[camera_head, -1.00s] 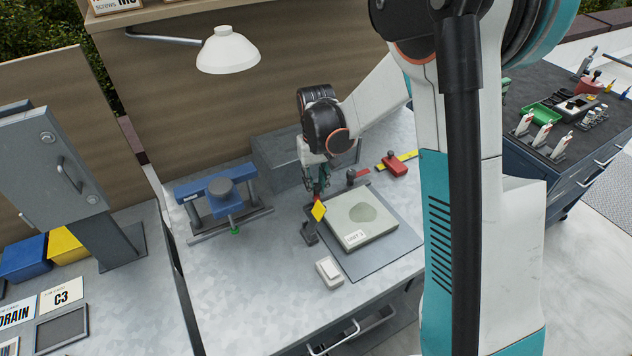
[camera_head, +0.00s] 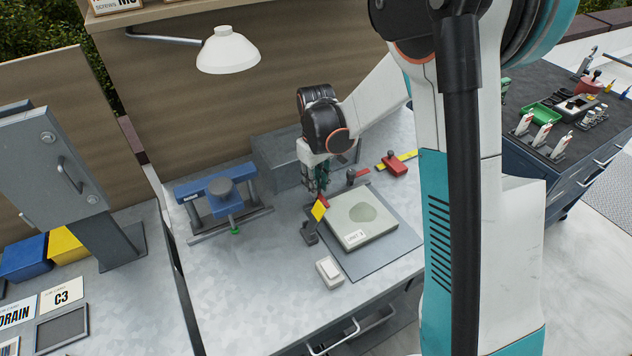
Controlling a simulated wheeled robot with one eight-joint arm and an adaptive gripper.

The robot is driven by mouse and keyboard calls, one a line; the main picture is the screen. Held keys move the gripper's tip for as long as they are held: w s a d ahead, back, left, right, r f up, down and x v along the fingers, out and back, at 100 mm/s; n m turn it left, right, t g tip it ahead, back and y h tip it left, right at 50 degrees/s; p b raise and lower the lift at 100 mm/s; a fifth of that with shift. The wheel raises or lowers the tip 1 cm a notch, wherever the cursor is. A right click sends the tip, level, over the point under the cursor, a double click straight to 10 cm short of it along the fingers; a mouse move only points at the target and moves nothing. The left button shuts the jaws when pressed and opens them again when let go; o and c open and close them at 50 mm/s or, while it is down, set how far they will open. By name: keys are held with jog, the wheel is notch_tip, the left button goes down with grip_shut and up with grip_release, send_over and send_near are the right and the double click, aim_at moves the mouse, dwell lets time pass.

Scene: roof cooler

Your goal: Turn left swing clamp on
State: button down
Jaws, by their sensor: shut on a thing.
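The left swing clamp (camera_head: 310,234) is a small dark grey post at the left edge of the light square unit. A yellow tag (camera_head: 319,209) stands at its upper part, with a trace of red just above. My gripper (camera_head: 321,190) points down over the top of this clamp, shut on its upper end. The fingers hide most of what they hold. The unit (camera_head: 362,240) has a white label and a dark oval patch. A second clamp with a red part (camera_head: 352,176) stands at the unit's far edge.
A blue fixture (camera_head: 215,193) stands left of my gripper and a grey block (camera_head: 275,158) behind it. A white switch box (camera_head: 329,271) lies in front of the clamp. A red and yellow tool (camera_head: 394,163) lies behind right.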

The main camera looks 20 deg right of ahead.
jog(key=c, duration=1.4)
grip_release()
jog(key=shift+o, duration=0.2)
jog(key=shift+r, duration=0.1)
notch_tip(320, 180, up, 12)
jog(key=s+r+m+t, duration=0.1)
jog(key=s+r+t, duration=0.1)
jog(key=s+r, duration=0.35)
jog(key=s+r+m+t, duration=0.1)
jog(key=s+r+t, duration=0.1)
jog(key=s, duration=0.6)
jog(key=s+f+m+t, duration=0.1)
jog(key=s+m+t, duration=0.1)
jog(key=s, duration=0.8)
jog(key=shift+d+f+t, duration=0.15)
jog(key=shift+f+t, duration=0.1)
jog(key=shift+t, duration=0.35)
